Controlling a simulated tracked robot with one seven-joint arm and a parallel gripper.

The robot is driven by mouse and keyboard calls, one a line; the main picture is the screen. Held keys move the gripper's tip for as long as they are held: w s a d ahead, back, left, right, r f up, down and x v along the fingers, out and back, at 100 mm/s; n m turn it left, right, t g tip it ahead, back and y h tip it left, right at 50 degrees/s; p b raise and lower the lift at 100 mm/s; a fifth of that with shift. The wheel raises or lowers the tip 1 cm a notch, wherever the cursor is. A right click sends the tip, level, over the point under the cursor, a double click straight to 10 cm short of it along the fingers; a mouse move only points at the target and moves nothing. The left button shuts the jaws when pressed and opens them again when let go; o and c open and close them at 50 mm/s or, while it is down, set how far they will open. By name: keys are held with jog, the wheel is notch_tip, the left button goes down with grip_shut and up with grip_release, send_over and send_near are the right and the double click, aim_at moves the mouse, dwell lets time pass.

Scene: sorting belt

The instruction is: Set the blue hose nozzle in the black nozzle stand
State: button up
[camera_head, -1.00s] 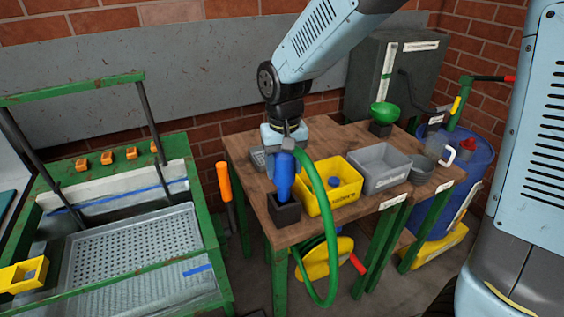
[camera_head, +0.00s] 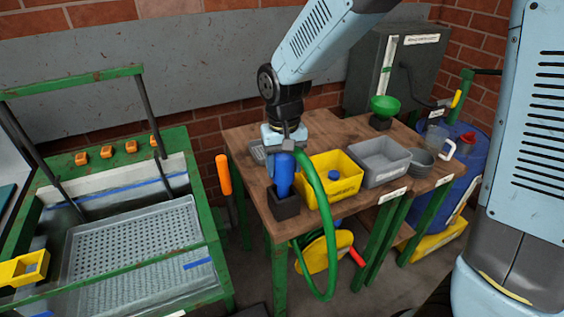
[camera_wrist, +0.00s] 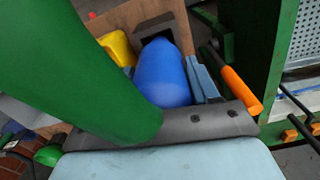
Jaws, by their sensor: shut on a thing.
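The blue hose nozzle (camera_head: 284,174) stands upright at the left front of the wooden table, with its lower end at the black nozzle stand (camera_head: 285,207). I cannot tell how deep it sits in the stand. A green hose (camera_head: 325,215) runs from its top and loops down past the table edge. My gripper (camera_head: 285,150) is shut on the nozzle near its top. In the wrist view the nozzle (camera_wrist: 163,75) points toward the square stand (camera_wrist: 154,27), whose opening is partly hidden. The green hose (camera_wrist: 75,75) covers the left of that view.
A yellow bin (camera_head: 345,190) and a grey bin (camera_head: 381,163) stand right of the stand. An orange handle (camera_head: 223,174) is at the table's left edge. A green funnel (camera_head: 384,106) and a blue drum (camera_head: 470,160) are farther right.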

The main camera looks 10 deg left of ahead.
jog(key=shift+f, duration=0.9)
jog(key=shift+f, duration=0.2)
jog(key=shift+f, duration=0.5)
jog(key=shift+f, duration=0.6)
dwell(0.8)
jog(key=o, duration=1)
jog(key=shift+o, duration=0.2)
notch_tip(320, 180, up, 14)
jog(key=shift+w+f, duration=0.1)
jog(key=shift+f, duration=0.05)
